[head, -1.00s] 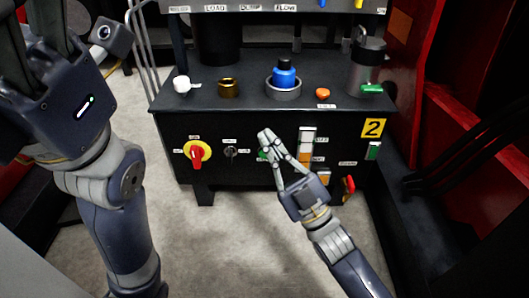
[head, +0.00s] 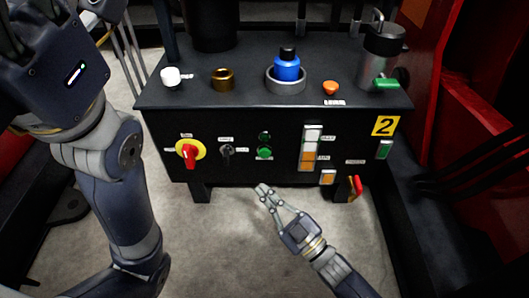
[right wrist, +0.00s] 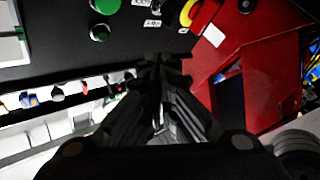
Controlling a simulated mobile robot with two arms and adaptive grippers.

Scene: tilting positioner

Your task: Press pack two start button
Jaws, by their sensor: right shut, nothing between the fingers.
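The black front panel of the pack marked 2 (head: 385,126) faces me. A round green button (head: 264,153) sits in its middle, with a smaller dark green round part (head: 264,136) just above it. The labels beside them are too small to read. My right gripper (head: 262,188) is shut and empty, below the panel's lower edge in the head view and apart from the green button. In the right wrist view its closed fingertips (right wrist: 160,65) point toward a dark panel with round green parts. My left gripper is partly cut off at the upper left, its fingers unclear.
A red knob on a yellow plate (head: 189,152) and a black selector (head: 227,153) are left of the green button. Several fittings, including a blue-capped one (head: 287,66), stand on top.

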